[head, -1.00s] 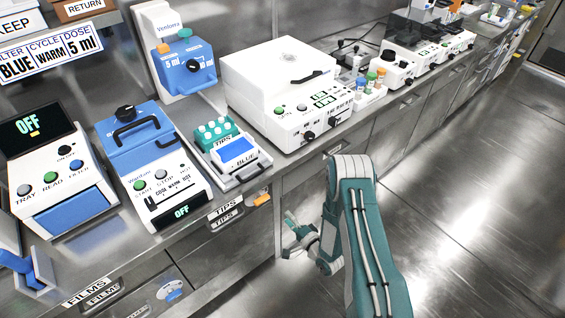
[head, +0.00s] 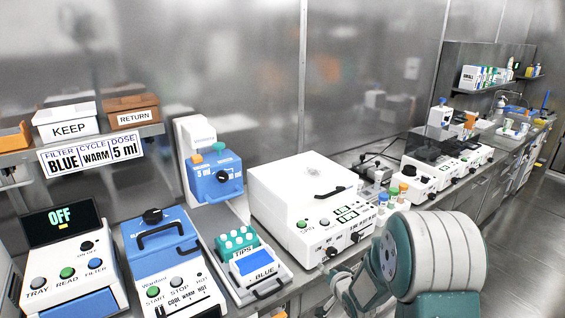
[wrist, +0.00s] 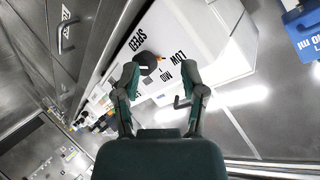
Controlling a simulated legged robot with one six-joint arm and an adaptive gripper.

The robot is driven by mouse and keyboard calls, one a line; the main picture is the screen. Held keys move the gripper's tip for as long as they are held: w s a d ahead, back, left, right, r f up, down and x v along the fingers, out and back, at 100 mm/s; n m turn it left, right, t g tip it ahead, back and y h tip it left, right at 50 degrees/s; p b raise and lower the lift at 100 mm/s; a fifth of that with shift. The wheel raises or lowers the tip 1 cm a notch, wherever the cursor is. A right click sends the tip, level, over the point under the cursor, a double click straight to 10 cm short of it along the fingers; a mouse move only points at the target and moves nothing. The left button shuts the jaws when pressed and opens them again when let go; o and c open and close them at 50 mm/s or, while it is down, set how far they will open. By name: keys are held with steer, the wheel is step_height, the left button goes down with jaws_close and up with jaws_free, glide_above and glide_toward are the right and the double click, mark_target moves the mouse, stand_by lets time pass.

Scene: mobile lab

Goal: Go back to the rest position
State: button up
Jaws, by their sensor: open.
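My gripper (wrist: 162,80) shows in the wrist view with its two dark grey and green fingers spread apart. It is open, and I see nothing held between the fingers. Behind the fingers is a white machine panel (wrist: 190,45) with a black knob and the labels SPEED, LOW and MID; I cannot tell how far it is. In the head view my teal and white arm is folded at the lower right, in front of the bench, and the gripper cannot be made out there.
A steel bench carries a large white lidded machine (head: 300,195), a blue heater box (head: 158,245), a tips tray (head: 250,262), a blue dispenser (head: 213,178) and a reader (head: 68,260). Small bottles (head: 393,195) stand right of the white machine. Open floor (head: 525,240) lies at the right.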

steer(key=s+d+r+n+g+h, duration=0.1)
steer(key=s+d+r+h, duration=0.1)
steer(key=s+r, duration=0.5)
steer(key=s+d+r+n+g+h, duration=0.15)
steer(key=s+r, duration=0.25)
steer(key=r, duration=0.5)
steer(key=s+r+n+g, duration=0.1)
steer(key=s+r+g, duration=0.1)
steer(key=s, duration=1)
steer(key=s+a+r+n+g, duration=0.1)
steer(key=s+r, duration=0.3)
steer(key=s, duration=0.7)
steer(key=shift+s+n+g, duration=0.4)
steer(key=shift+n+g, duration=0.05)
steer(key=shift+g, duration=0.1)
steer(key=shift+a, duration=0.1)
